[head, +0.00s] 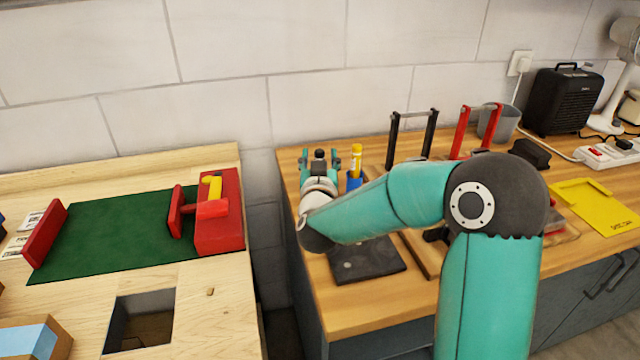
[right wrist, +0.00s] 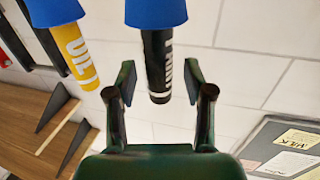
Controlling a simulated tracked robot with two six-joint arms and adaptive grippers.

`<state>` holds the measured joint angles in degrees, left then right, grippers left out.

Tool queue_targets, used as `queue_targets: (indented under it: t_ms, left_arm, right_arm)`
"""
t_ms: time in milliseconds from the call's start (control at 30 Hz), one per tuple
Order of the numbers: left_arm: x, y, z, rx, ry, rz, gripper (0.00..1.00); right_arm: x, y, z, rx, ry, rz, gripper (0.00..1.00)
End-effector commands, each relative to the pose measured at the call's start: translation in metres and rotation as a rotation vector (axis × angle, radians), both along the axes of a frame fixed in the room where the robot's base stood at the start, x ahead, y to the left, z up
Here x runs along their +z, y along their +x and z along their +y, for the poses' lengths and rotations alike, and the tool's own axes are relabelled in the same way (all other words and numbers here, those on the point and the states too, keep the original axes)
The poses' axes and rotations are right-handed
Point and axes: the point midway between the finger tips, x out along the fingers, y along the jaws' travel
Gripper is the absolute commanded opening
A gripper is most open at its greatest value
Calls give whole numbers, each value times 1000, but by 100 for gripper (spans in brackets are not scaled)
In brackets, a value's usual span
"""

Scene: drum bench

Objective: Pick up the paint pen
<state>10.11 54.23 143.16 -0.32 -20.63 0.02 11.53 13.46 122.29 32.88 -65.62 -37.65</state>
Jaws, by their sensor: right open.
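A black pen with pale lettering (right wrist: 158,60) shows in the right wrist view, one end in a blue holder (right wrist: 155,12); its lettering is hard to read. In the head view its dark top (head: 319,154) shows between the fingers. A yellow pen (head: 356,158) stands upright in a blue holder (head: 354,182) just right of the gripper; in the right wrist view it (right wrist: 75,55) carries white lettering. My right gripper (head: 319,162) is open, with one finger on each side of the black pen and gaps visible. My left gripper is not in view.
A dark flat pad (head: 368,264) lies in front of the holders. Black (head: 412,130) and red (head: 478,130) upright frames stand to the right, behind my arm. On the left bench are a green mat (head: 110,232) and a red block (head: 222,230). A gap separates the benches.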

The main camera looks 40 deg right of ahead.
Motion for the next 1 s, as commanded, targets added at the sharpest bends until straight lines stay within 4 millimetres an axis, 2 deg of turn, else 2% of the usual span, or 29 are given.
queue_targets:
  t_ms: [67,100,367,767,1000]
  left_arm:
    - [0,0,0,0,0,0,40]
    - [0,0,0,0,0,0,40]
    - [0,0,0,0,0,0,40]
    - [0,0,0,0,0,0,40]
    - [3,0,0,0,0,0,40]
  right_arm:
    - [0,0,0,0,0,0,52]
    - [0,0,0,0,0,0,49]
    - [0,0,0,0,0,0,6]
    - [2,0,0,-1,-1,-1,6]
    - [22,0,1,0,-1,-4,6]
